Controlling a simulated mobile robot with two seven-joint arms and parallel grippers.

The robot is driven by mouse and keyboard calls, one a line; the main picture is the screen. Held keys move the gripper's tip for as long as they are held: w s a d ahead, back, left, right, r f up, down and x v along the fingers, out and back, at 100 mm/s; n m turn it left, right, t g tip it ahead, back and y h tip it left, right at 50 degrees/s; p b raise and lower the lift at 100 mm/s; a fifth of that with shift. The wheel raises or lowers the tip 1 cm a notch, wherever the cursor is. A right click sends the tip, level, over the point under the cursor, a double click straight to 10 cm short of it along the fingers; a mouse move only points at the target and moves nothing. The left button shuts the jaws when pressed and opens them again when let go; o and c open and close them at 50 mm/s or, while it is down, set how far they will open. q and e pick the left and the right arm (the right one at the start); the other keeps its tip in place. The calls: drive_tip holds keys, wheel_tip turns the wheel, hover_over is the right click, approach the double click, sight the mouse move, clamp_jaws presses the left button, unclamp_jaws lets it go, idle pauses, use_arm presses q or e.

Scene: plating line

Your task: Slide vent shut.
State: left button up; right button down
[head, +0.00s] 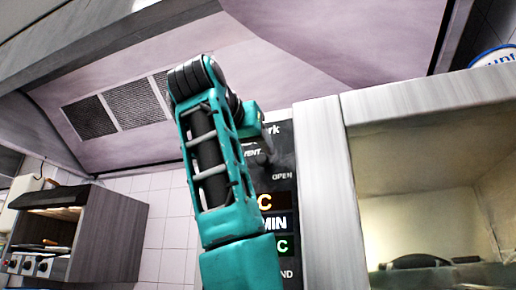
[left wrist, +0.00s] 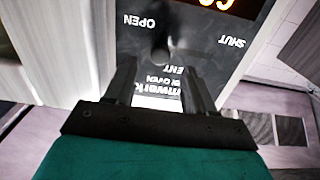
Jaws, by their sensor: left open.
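The vent control panel (left wrist: 205,25) is dark, with OPEN and SHUT printed on it, and looks upside down in the left wrist view. Its round dark slider knob (left wrist: 160,48) sits nearer the OPEN label than the SHUT label. My left gripper (left wrist: 156,66) is open, its fingers pointing at the panel, with the knob between or just beyond the tips; I cannot tell if they touch it. In the head view the panel (head: 284,160) is partly hidden behind my teal left arm, which also hides most of the gripper. My right gripper is not in view.
A grey-framed oven or cabinet (head: 335,190) stands close to the right of the panel. A large hood (head: 300,50) with vent grilles (head: 135,104) hangs above. A small oven unit (head: 112,235) stands at the lower left. White tiled wall shows between.

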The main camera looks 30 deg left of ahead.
sight(260, 157)
use_arm(q)
drive_tip(key=shift+p+x, duration=0.35)
drive_tip(key=shift+x, duration=1.55)
drive_tip(key=shift+c, duration=0.4)
clamp_jaws()
